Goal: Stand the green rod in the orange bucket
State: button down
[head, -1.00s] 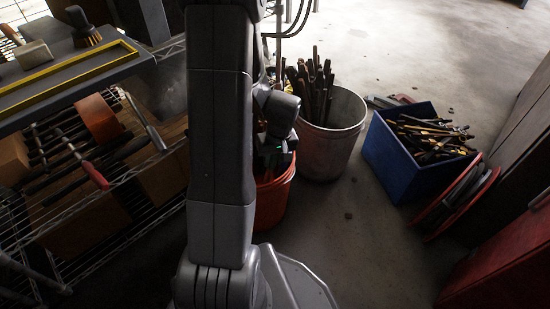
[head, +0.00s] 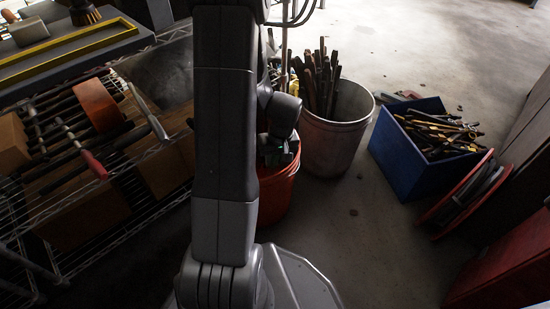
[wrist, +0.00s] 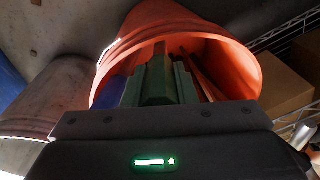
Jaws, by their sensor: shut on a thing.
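The orange bucket (head: 276,196) stands on the floor just right of my arm, which hides its left side in the head view. In the wrist view the bucket (wrist: 215,50) fills the upper middle, with its open mouth facing the camera. My gripper (wrist: 156,75) is shut on the green rod (wrist: 154,85), which points into the bucket's mouth. The rod's far end is in shadow, and I cannot tell whether it touches the bottom. In the head view my gripper (head: 277,155) is over the bucket's mouth, and the rod is not clear there.
A grey bucket (head: 335,145) with dark rods stands close behind the orange one. A blue crate (head: 397,158) of tools is to its right. A wire shelf (head: 125,225) with tools and boxes is on the left. Bare floor (head: 370,240) lies at the front right.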

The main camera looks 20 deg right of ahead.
jog(key=shift+w+f+b, duration=0.2)
jog(key=shift+f+b, duration=0.4)
jog(key=shift+f, duration=0.15)
jog(key=c, duration=1.5)
grip_release()
jog(key=shift+o, duration=0.5)
jog(key=o, duration=0.5)
jog(key=shift+s+d+r+p, duration=0.1)
jog(key=shift+s+r+p, duration=0.1)
jog(key=shift+r+p, duration=0.95)
jog(key=shift+s+d+r+p, duration=0.15)
jog(key=shift+r+p, duration=0.65)
jog(key=shift+r, duration=0.7)
jog(key=shift+s+d+r+p, duration=0.1)
jog(key=shift+s+r+p, duration=0.1)
jog(key=shift+r+p, duration=0.95)
jog(key=shift+r, duration=0.2)
